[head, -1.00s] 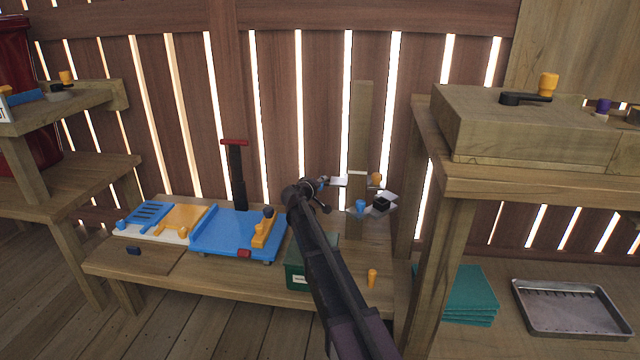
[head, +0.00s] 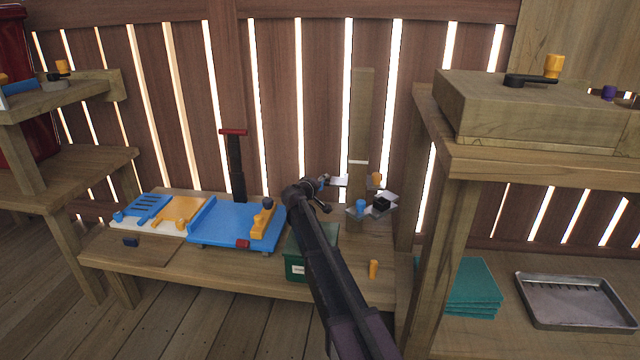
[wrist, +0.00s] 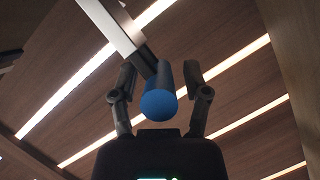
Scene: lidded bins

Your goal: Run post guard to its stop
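The post guard is a pale metal bracket (head: 337,182) around a tall wooden post (head: 362,110), with an orange knob (head: 376,178) on its right. A pale band (head: 358,162) crosses the post above the bracket. My gripper (head: 318,186) is at the guard's left end, partly hidden by my arm. The pale bar (wrist: 112,25) runs away from the knob to the upper left.
A green box (head: 300,268) and an orange peg (head: 373,269) stand on the low bench. A blue tray (head: 225,222) lies left. A shelf post (head: 447,260) stands right.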

